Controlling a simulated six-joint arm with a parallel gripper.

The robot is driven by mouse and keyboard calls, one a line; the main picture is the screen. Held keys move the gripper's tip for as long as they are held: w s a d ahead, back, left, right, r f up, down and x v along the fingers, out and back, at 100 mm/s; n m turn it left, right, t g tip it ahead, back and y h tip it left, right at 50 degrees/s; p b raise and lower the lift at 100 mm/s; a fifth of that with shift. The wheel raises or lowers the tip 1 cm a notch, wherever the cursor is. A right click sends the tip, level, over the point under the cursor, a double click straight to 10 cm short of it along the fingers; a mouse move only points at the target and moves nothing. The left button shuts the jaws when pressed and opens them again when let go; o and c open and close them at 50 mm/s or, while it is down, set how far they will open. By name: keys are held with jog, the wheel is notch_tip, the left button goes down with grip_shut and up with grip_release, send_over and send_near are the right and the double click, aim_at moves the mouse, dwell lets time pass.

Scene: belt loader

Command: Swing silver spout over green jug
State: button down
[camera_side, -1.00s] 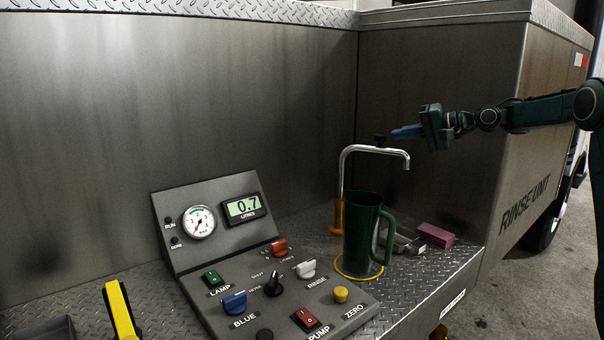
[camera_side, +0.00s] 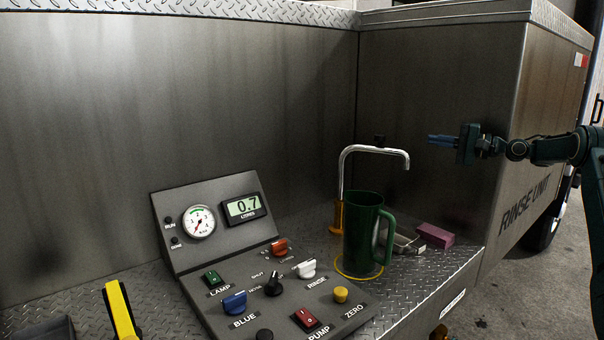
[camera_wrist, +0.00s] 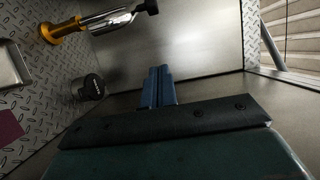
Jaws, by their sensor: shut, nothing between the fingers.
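The silver spout (camera_side: 375,149) rises from a gold-coloured base (camera_side: 338,216) and bends over to the right. A dark knob (camera_side: 379,140) sits on top of the spout. The jug stands upright inside a yellow ring, handle to the right. My gripper (camera_side: 431,140) is shut and empty, to the right of the spout tip and apart from it. In the wrist view the blue fingers (camera_wrist: 158,86) are together, and the spout (camera_wrist: 112,20) lies at the upper left.
A control panel (camera_side: 255,290) with switches, a gauge and a display reading 0.7 stands left of the jug. A pink block (camera_side: 435,236) and a metal tray (camera_side: 408,243) lie right of it. Steel walls close the back. A yellow handle (camera_side: 122,310) is at the front left.

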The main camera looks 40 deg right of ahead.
jog(key=shift+w, duration=0.1)
jog(key=w+a, duration=0.7)
jog(key=w, duration=0.1)
jog(key=shift+w+a, duration=0.3)
jog(key=shift+w, duration=0.05)
dwell(0.8)
